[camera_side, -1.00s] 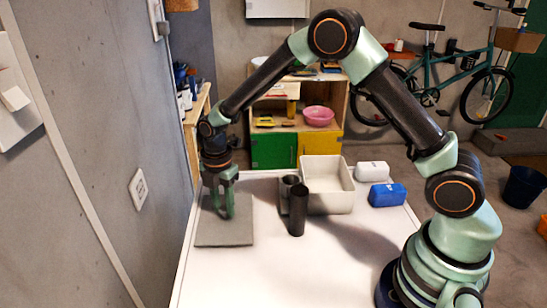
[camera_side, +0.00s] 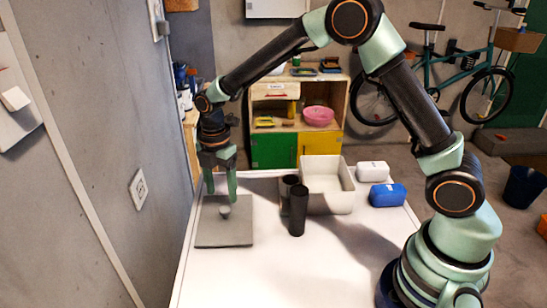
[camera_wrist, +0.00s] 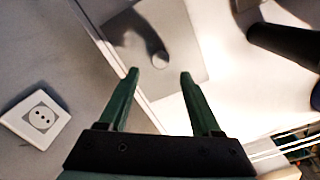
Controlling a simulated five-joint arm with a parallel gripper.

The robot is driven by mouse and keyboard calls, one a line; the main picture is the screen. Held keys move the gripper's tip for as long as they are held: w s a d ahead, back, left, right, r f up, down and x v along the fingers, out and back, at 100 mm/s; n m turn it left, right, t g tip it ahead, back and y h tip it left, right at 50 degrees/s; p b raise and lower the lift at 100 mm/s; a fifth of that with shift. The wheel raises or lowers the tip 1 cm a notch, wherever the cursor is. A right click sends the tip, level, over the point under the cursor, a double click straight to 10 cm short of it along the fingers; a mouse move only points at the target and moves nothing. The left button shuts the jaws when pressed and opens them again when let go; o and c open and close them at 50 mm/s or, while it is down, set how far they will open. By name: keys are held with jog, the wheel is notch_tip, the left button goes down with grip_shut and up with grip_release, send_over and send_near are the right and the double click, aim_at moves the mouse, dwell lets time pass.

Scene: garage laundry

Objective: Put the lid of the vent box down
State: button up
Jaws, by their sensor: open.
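I take this to be the lid; no separate vent box shows clearly.
Two dark cylinders, one taller (camera_side: 298,212) and one behind it (camera_side: 288,184), stand right of the plate. Behind them is a white open bin (camera_side: 335,202). A blue case (camera_side: 387,195) and white case (camera_side: 373,171) lie farther right. A wall with a socket (camera_side: 139,188) is close on the left.

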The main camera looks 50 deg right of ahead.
aim_at(224, 209)
jog(key=s+d+r+m+t, duration=0.1)
jog(key=s+d+r+m, duration=0.3)
jog(key=r, duration=0.4)
jog(key=s+d+r+m+t, duration=0.2)
jog(key=s+r+m, duration=0.2)
jog(key=r+m, duration=0.3)
jog(key=s+d+r+m+t, duration=0.1)
jog(key=s+d+m+t, duration=0.1)
jog(key=s+m, duration=0.7)
jog(key=shift+s+d+r+m+t, duration=0.2)
jog(key=shift+d+r+m+t, duration=0.15)
jog(key=shift+d, duration=0.35)
